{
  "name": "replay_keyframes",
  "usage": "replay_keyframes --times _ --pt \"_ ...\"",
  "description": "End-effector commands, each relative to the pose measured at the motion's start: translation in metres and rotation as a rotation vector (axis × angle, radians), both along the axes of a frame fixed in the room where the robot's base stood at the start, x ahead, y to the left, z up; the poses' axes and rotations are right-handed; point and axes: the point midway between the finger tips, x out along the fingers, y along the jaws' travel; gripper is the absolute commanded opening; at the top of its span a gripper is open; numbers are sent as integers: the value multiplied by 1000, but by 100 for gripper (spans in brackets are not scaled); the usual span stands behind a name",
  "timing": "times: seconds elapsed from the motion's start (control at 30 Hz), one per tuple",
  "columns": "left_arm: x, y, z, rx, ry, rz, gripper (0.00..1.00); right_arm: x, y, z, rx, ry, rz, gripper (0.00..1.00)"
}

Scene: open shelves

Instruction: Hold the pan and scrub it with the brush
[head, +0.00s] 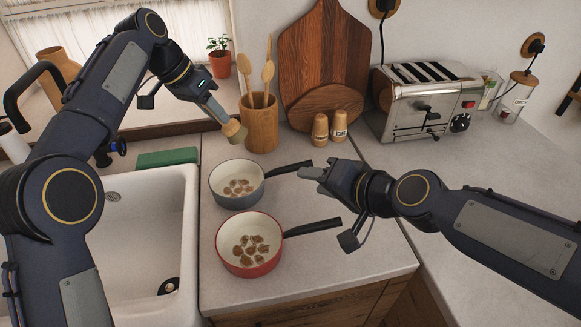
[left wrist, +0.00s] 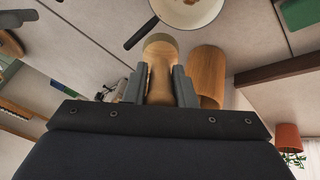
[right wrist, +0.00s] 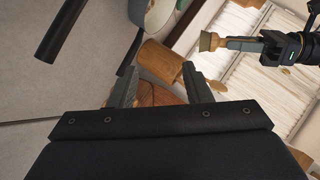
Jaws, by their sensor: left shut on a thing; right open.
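A grey pan (head: 238,196) with brown stains inside stands on the counter, its black handle (head: 288,169) pointing right. A red pan (head: 250,262), also stained inside, stands in front of it, handle to the right. My left gripper (head: 212,108) is shut on a wooden brush (head: 234,131) and holds it above and behind the grey pan. The brush shows between the fingers in the left wrist view (left wrist: 160,60) and in the right wrist view (right wrist: 211,42). My right gripper (head: 318,177) is open and empty beside the end of the grey pan's handle.
A wooden utensil pot (head: 261,130) stands behind the grey pan, near the brush. Two wooden shakers (head: 320,130), cutting boards (head: 325,60) and a toaster (head: 425,100) are at the back. A sink (head: 135,235) with a green sponge (head: 167,157) lies left.

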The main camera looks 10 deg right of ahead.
Motion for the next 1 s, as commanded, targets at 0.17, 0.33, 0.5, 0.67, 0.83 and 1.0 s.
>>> replay_keyframes --times 0.17,0.33,0.5,0.67,0.83,1.0 --pt "0 0 0 0 0 0 1 81 13 4 178 -29 -279 44" --pt "0 0 0 0 0 0 1 132 14 -21 243 -28 -605 44" --pt "0 0 0 0 0 0 1 147 13 -59 197 -42 -923 44" --pt "0 0 0 0 0 0 1 136 13 -84 111 -76 -1135 44" --pt "0 0 0 0 0 0 1 126 12 -95 51 -104 -1244 44" --pt "0 0 0 0 0 0 1 131 4 -101 39 -112 -1268 44"
